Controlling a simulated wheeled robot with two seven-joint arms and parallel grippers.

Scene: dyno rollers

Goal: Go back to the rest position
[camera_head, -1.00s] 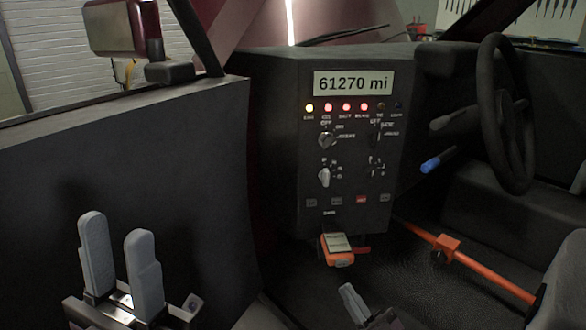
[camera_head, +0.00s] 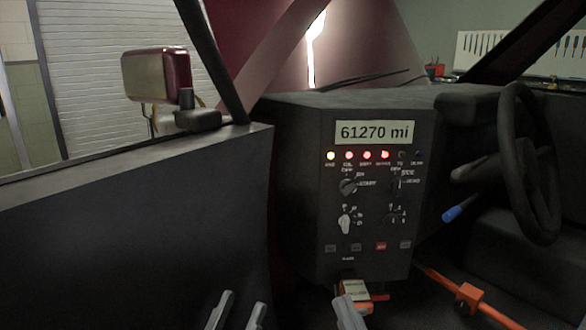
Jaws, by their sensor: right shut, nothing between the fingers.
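My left gripper (camera_head: 238,302) shows at the bottom edge, left of centre. Its two grey fingers stand apart with nothing between them, and the rest of it is cut off by the frame. My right gripper (camera_head: 348,312) shows at the bottom edge, right of the left one. It is shut and empty, and it stands in front of the lower part of the dashboard panel (camera_head: 300,220). It partly covers an orange device with a pale label (camera_head: 355,288) below the panel.
The panel has a display reading 61270 mi (camera_head: 375,132), lit lamps, knobs and small buttons. A dark car door (camera_head: 130,225) with a mirror (camera_head: 157,75) fills the left. A steering wheel (camera_head: 522,175), a blue-tipped lever (camera_head: 456,212) and an orange bar (camera_head: 450,285) are at the right.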

